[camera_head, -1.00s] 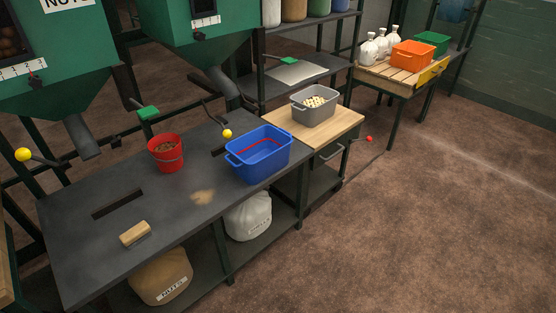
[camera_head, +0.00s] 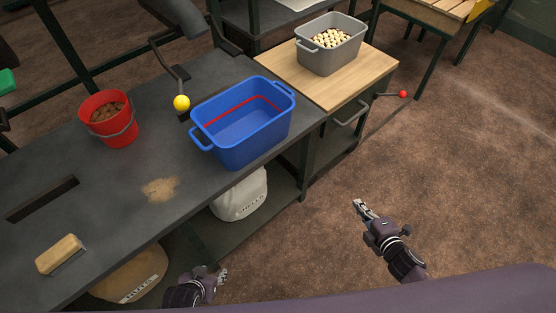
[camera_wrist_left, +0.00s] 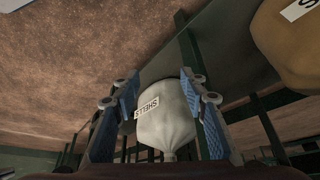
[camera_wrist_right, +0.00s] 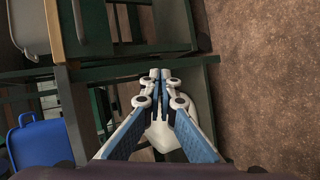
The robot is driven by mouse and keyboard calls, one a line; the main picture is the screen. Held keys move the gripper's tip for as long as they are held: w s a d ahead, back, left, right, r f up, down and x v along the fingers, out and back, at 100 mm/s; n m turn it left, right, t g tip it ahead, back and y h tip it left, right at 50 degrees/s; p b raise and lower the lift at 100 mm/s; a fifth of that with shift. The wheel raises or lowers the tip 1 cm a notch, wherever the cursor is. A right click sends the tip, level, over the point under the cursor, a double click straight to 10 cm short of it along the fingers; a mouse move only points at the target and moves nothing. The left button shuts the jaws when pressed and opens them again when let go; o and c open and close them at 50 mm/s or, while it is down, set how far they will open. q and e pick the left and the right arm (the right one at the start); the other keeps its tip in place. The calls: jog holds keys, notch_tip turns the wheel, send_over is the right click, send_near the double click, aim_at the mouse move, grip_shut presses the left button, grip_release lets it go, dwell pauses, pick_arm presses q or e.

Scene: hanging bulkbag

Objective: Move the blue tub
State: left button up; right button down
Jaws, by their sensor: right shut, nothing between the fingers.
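The blue tub (camera_head: 262,143) stands upright on the dark table near its right end. It has a handle at each end, a red line around its inside, and looks empty. Part of it also shows at the left edge of the right wrist view (camera_wrist_right: 40,148). My left gripper (camera_head: 222,274) is low in front of the table, below and apart from the tub. In the left wrist view its fingers (camera_wrist_left: 159,78) are spread with nothing held. My right gripper (camera_head: 359,205) is over the floor to the right of the tub, and its fingertips (camera_wrist_right: 160,74) are together and empty.
A red bucket (camera_head: 110,122), a yellow-knobbed lever (camera_head: 181,103), a brown powder patch (camera_head: 160,189) and a brush (camera_head: 60,254) are at the table. A grey tub (camera_head: 333,58) sits on the wooden top (camera_head: 340,88). A white sack (camera_head: 240,197) lies on the lower shelf.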

jog(key=w+a+r+n+t+y+b, duration=0.25)
jog(key=w+a+r+n+b, duration=0.2)
jog(key=r+n, duration=0.35)
jog(key=a+r+n+y+b, duration=0.65)
jog(key=r+n, duration=0.25)
jog(key=n, duration=0.2)
pick_arm(q)
jog(key=w+d+r+t, duration=0.1)
jog(key=w+r+t, duration=0.15)
jog(key=r, duration=0.65)
jog(key=w+d+r+t, duration=0.15)
jog(key=w+r, duration=0.25)
jog(key=r, duration=0.5)
pick_arm(e)
jog(key=n+g+y, duration=0.2)
jog(key=n+g, duration=0.1)
jog(key=n, duration=0.4)
send_near(269, 142)
jog(key=x, duration=0.5)
jog(key=shift+w+a+p, duration=0.2)
jog(key=shift+p, duration=0.2)
pick_arm(q)
jog(key=s+a+f+g, duration=0.4)
jog(key=s, duration=0.4)
jog(key=shift+s+f, duration=0.25)
jog(key=shift+f, duration=0.15)
pick_arm(e)
jog(key=shift+w+a+f, duration=0.15)
jog(key=shift+w+a, duration=0.35)
jog(key=shift+a, duration=0.05)
